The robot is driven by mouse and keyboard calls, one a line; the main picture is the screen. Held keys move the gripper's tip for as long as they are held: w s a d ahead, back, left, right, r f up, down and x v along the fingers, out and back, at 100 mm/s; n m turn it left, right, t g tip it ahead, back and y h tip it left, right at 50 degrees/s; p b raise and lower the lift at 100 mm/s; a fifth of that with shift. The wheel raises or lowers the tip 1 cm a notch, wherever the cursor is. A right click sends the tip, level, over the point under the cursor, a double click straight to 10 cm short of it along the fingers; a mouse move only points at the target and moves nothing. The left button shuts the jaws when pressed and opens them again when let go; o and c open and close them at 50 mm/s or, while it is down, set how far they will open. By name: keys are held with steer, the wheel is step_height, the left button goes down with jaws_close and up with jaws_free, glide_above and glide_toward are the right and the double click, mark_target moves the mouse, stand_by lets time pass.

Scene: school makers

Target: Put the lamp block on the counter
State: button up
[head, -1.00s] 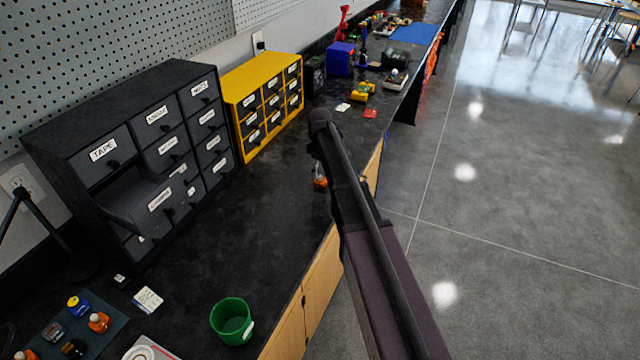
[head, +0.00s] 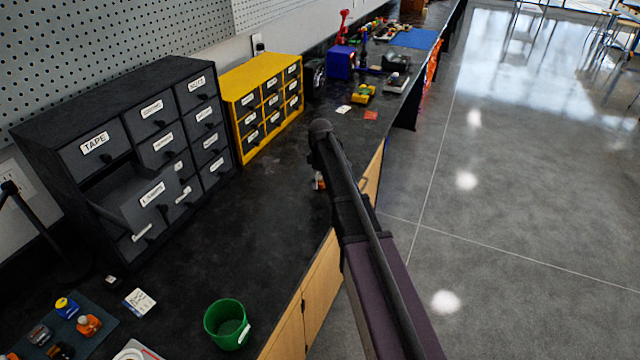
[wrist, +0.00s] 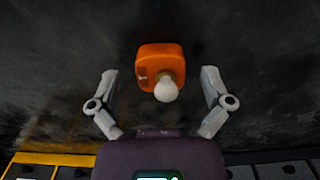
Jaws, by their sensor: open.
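The lamp block, an orange block with a white bulb (wrist: 160,62), lies on the dark counter in the wrist view, between the fingers with gaps on both sides. My gripper (wrist: 159,76) is open, its two grey fingers spread apart and not touching the block. In the head view, a small orange and white part of what looks like the same block (head: 319,181) shows beside my arm, which hides the rest and the gripper. The black counter (head: 265,205) runs along the wall.
A dark drawer cabinet (head: 90,115) has one drawer pulled out. A yellow drawer cabinet (head: 250,80) stands beyond it. A green cup (head: 226,322) and a mat with several small blocks (head: 100,340) are at the near end. Counter space around the lamp block is clear.

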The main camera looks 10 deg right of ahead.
steer(key=c, duration=1.2)
steer(key=shift+c, duration=0.2)
steer(key=shift+r, duration=0.15)
step_height(320, 180, up, 3)
steer(key=p, duration=0.3)
steer(key=shift+r+p, duration=0.2)
steer(key=shift+p, duration=0.15)
steer(key=s, duration=0.5)
steer(key=s+r+p, duration=0.1)
steer(key=s, duration=1)
steer(key=shift+d+r, duration=0.15)
steer(key=shift+d, duration=0.05)
